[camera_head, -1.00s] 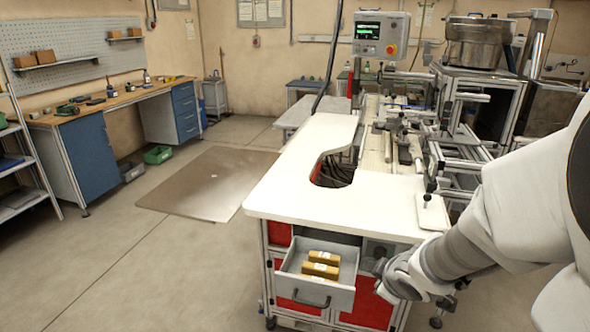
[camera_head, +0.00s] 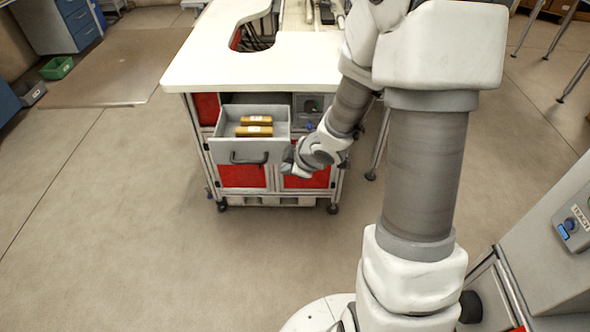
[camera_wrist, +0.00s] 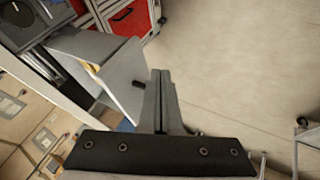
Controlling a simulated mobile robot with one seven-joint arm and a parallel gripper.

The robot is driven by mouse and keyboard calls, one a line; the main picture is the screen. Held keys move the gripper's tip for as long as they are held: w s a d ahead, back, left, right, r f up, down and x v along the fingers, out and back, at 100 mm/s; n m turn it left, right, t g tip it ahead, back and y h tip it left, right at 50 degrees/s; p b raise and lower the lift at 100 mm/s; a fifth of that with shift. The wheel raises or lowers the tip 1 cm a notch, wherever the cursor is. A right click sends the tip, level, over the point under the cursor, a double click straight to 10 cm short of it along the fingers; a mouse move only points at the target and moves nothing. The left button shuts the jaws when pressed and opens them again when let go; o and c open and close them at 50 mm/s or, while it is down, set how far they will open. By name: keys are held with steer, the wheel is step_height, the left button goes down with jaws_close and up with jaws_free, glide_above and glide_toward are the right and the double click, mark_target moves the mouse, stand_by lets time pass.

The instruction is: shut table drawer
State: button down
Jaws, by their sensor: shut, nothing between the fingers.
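The table drawer (camera_head: 225,151) is grey with a dark bar handle (camera_head: 249,159). In the head view it stands pulled out of the white-topped table (camera_head: 200,75) and holds two yellow-brown boxes (camera_head: 255,125). My gripper (camera_head: 289,168) is just right of the drawer's front, near its right edge; whether they touch I cannot tell. In the wrist view the gripper fingers (camera_wrist: 159,80) are together and empty, with the drawer (camera_wrist: 105,60) on their left and a bit of yellow-brown box showing inside.
Red panels (camera_head: 242,177) fill the table front below the drawer. The floor in front of the table is open. A grey cabinet (camera_head: 550,235) with a blue-buttoned box stands at the right. A green bin (camera_head: 57,68) is at the far left.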

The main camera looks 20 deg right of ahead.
mark_target(280, 160)
steer(key=shift+w+d+f+p, duration=0.15)
steer(key=shift+w+p, duration=0.1)
steer(key=shift+w, duration=0.5)
steer(key=shift+w+d+f+p, duration=0.15)
steer(key=shift+w+d+p, duration=0.05)
steer(key=shift+w, duration=0.5)
steer(key=shift+w+d+f+p, duration=0.15)
steer(key=shift+w+p, duration=0.1)
steer(key=shift+w, duration=0.5)
steer(key=shift+w, duration=0.15)
